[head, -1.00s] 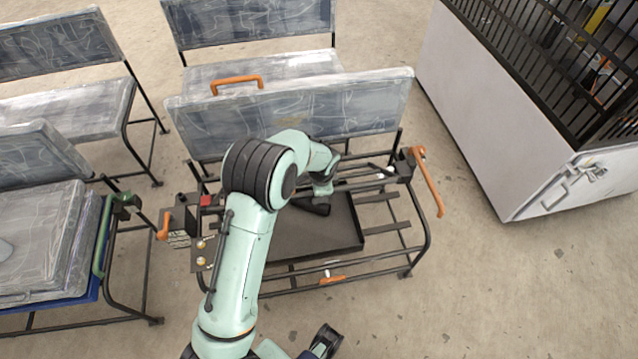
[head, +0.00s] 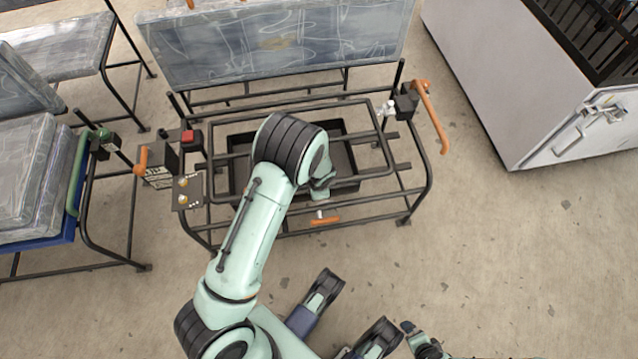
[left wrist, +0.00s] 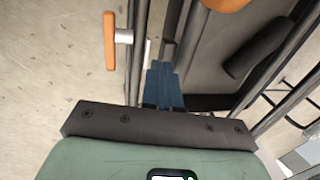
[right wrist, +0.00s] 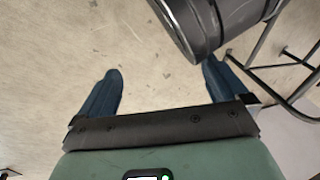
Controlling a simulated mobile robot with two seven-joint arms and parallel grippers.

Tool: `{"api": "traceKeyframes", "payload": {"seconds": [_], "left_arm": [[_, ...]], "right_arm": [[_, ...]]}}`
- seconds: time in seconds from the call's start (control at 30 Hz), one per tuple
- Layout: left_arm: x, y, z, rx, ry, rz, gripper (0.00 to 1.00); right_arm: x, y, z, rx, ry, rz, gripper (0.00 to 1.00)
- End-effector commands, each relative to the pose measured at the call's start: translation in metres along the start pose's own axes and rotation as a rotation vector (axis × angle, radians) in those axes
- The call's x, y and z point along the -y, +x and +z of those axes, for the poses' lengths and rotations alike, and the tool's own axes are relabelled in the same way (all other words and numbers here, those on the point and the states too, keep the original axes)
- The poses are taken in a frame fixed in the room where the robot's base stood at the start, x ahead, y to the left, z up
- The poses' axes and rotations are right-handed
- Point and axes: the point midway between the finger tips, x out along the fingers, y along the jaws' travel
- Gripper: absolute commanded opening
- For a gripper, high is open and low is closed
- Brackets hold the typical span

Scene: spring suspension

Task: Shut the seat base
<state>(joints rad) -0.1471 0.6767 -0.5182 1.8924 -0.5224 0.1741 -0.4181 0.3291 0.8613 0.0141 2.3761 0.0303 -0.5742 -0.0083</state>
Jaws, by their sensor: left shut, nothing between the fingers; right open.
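The seat base (head: 290,112) is a black tube frame with rounded corners. It lies over the dark tray (head: 345,150) of the bench, roughly level; I cannot tell whether it rests fully down. My left arm reaches over its middle, hiding part of the frame and tray. My left gripper (left wrist: 163,70) is shut and empty, beside dark tubes near the bench's front. Its fingertips are hidden in the head view. My right gripper (right wrist: 160,82) is open and empty over bare floor, away from the seat base.
A grey backrest (head: 270,45) stands behind the seat base. Orange handles are at the bench's right (head: 432,115), left (head: 141,160) and front (head: 325,221). A red button (head: 187,136) is at left. A white cabinet (head: 510,100) stands right. Floor in front right is clear.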

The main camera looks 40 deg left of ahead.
Motion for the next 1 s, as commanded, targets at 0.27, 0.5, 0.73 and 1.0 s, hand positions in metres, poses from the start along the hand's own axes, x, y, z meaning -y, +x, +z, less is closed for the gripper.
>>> {"api": "traceKeyframes", "payload": {"seconds": [0.27, 0.5, 0.73, 1.0], "left_arm": [[-0.002, 0.015, -0.001, -0.001, 0.001, 0.000, 0.00], [-0.001, 0.015, -0.001, -0.001, 0.001, 0.000, 0.00], [-0.001, 0.015, -0.001, -0.001, 0.000, 0.000, 0.00], [-0.001, 0.010, -0.002, -0.001, 0.000, 0.000, 0.00]], "right_arm": [[-0.012, 0.010, 0.015, 0.049, 0.013, 0.021, 1.00], [-0.012, 0.010, 0.016, 0.052, 0.014, 0.023, 1.00], [-0.012, 0.010, 0.016, 0.051, 0.014, 0.023, 1.00], [-0.008, 0.005, 0.010, 0.034, 0.009, 0.015, 1.00]]}}
